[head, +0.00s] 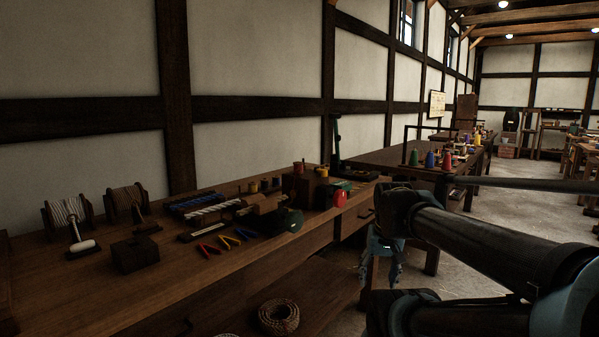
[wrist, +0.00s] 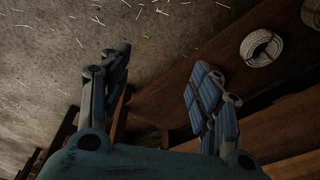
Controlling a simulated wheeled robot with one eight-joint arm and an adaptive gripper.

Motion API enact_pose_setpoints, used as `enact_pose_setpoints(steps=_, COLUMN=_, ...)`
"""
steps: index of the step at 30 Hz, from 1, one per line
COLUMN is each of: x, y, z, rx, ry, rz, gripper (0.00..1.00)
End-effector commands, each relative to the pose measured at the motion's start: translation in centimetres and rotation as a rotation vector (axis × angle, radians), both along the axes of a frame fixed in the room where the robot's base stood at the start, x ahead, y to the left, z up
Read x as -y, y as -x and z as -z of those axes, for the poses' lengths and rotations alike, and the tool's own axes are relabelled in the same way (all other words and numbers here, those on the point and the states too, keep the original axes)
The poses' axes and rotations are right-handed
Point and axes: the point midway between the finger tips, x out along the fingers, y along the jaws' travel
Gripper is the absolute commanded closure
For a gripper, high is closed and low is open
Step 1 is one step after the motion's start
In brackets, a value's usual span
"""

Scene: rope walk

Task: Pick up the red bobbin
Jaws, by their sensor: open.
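Several red items show in the head view, and I cannot tell for sure which is the red bobbin. A rounded red piece (head: 340,198) is at the front edge of the near workbench (head: 170,292). A small red spool (head: 298,168) is farther back on the bench, and a red cone-like spool (head: 447,160) stands on the far table. My gripper (head: 388,272) hangs in front of the bench, below its top, to the right of the rounded red piece and apart from it. In the wrist view my gripper (wrist: 161,68) is open and empty, with no red item in sight.
The bench holds wound reels (head: 66,217), a dark block (head: 134,254), colored tools (head: 230,242) and a green item (head: 289,221). Rope coils (head: 278,317) lie on the lower shelf, also in the wrist view (wrist: 262,47). Floor (head: 510,215) is clear on the right.

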Motion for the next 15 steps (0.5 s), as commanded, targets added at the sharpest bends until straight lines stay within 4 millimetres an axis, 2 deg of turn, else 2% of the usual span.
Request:
enact_pose_setpoints(steps=1, x=-0.4, y=-1.3, z=-1.9, rx=-0.002, ry=-0.019, rz=0.046, gripper=0.43)
enact_pose_setpoints(steps=6, x=-2.0, y=-6.0, z=-8.5, rx=-0.018, ry=-0.111, rz=0.278, gripper=0.43)
enact_pose_setpoints(steps=15, x=-5.5, y=-15.0, z=-19.3, rx=-0.081, ry=-0.272, rz=0.703, gripper=0.43)
